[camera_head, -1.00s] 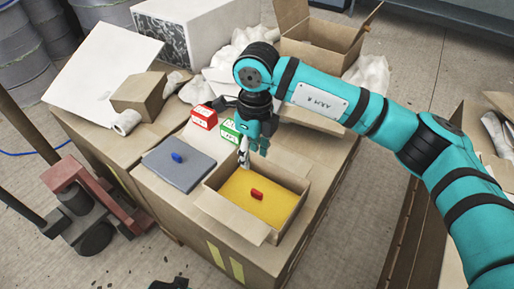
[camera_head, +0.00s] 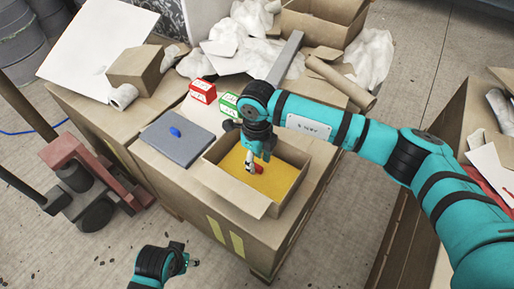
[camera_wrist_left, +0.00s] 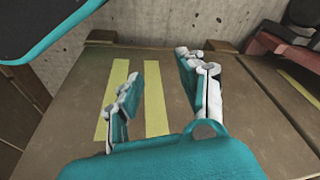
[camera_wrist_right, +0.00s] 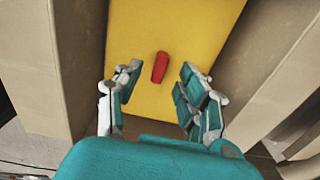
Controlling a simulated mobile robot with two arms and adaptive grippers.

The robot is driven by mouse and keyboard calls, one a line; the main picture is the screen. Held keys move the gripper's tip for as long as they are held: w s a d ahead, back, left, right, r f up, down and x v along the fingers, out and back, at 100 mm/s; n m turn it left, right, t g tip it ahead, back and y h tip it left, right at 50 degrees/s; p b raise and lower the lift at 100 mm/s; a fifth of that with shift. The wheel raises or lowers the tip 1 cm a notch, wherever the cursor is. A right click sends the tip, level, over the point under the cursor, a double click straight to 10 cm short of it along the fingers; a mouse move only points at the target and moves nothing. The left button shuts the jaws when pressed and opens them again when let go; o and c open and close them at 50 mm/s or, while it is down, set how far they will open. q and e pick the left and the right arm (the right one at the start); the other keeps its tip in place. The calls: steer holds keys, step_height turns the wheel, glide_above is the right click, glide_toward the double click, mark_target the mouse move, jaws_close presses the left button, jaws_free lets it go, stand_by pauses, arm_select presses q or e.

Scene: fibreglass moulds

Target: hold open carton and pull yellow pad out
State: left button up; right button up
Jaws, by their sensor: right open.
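The open carton (camera_head: 237,192) stands on a large brown box, and the yellow pad (camera_head: 283,180) lies inside it. The pad (camera_wrist_right: 160,100) fills much of the right wrist view. A red handle (camera_wrist_right: 160,67) sits on the pad. My right gripper (camera_head: 254,168) is over the carton, open, its fingers either side of and short of the handle in its wrist view. In the head view it partly hides the handle (camera_head: 258,168). My left gripper (camera_head: 190,262) is in front of the large box, apart from the carton. Its fingers (camera_wrist_left: 160,90) are spread and empty.
A grey pad (camera_head: 180,140) with a blue handle lies left of the carton. Red (camera_head: 203,91) and green (camera_head: 228,104) small boxes stand behind. A cardboard tube (camera_head: 340,83) and white wrapping lie at the back. A pallet jack (camera_head: 85,175) stands at left.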

arm_select(q)
steer(key=shift+r, duration=0.55)
arm_select(e)
steer(key=shift+f, duration=1.1)
jaws_close()
arm_select(q)
steer(key=shift+c, duration=0.4)
steer(key=shift+c, duration=0.2)
